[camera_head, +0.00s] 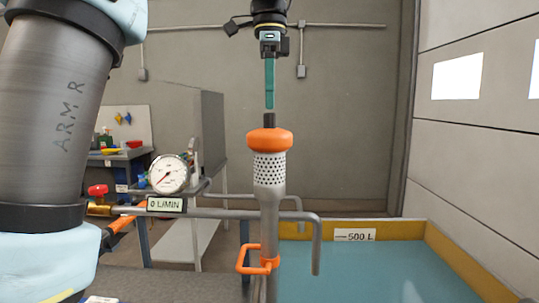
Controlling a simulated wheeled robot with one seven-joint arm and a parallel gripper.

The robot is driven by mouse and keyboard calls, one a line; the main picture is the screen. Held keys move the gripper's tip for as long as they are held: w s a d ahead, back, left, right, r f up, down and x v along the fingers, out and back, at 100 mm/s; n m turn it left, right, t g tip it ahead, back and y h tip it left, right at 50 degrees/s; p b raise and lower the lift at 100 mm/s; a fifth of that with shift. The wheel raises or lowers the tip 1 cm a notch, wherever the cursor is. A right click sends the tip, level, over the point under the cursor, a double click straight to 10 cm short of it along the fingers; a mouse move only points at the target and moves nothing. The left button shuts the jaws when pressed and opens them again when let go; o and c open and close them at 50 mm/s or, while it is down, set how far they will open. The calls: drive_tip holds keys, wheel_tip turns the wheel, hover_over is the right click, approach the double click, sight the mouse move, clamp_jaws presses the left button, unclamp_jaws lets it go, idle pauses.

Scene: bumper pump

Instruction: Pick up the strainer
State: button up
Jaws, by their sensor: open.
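The strainer (269,168) stands upright near the middle of the view. It is a pale metal cylinder with rows of dark holes, under a wide orange cap (270,140) with a short dark stub (269,119) on top. Its lower end meets a grey tapered pipe piece; I cannot tell where one ends and the other begins. My gripper (269,106) points straight down above the stub, with a small gap in the picture. Its teal fingers line up edge-on, so only one shows. It is open, and nothing shows between the fingers.
A round gauge (168,174), a "0 L/MIN" display (166,204) and a red valve (98,190) are at left. An orange clamp (257,266) sits below the strainer. Space to its right is clear.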

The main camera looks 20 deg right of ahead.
drive_tip(key=shift+f, duration=1.3)
clamp_jaws()
idle(0.5)
